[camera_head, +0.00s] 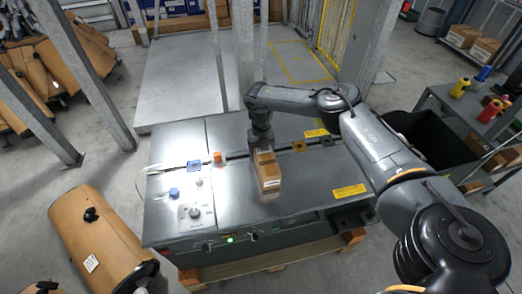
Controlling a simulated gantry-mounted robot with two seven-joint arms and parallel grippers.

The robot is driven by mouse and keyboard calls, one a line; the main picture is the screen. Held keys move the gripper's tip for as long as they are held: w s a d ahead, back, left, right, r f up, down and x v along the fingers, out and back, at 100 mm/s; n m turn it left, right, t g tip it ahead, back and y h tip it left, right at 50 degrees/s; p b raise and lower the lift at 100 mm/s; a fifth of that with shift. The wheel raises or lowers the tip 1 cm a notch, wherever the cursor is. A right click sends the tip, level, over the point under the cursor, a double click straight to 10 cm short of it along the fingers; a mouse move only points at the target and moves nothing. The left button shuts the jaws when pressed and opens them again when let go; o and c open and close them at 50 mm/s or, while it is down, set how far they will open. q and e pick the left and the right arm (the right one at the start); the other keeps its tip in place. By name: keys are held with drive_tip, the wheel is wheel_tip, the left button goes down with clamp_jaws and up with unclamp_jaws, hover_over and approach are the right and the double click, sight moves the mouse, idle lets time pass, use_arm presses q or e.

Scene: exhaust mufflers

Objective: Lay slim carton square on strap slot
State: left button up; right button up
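The slim carton (269,172) is a narrow brown box over the middle of the steel strapping table. My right arm comes in from the right. Its gripper (264,149) points down at the carton's far end and appears closed on it; the fingertips are hard to make out. The strap slot (237,156) is a dark line running across the tabletop from left to right. The carton's far end is near this line, and most of its length extends toward the table's front edge. I cannot tell whether its underside touches the table. My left gripper is not in view.
The tabletop carries an orange block (217,158), a blue piece (194,166) and a knob panel (196,214). A dark bin (432,140) and a shelf with bottles stand right. A brown muffler (100,240) lies at left.

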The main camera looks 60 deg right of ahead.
drive_tip(key=shift+f, duration=0.1)
drive_tip(key=o, duration=1.2)
wheel_tip(320, 180, up, 12)
drive_tip(key=p, duration=0.4)
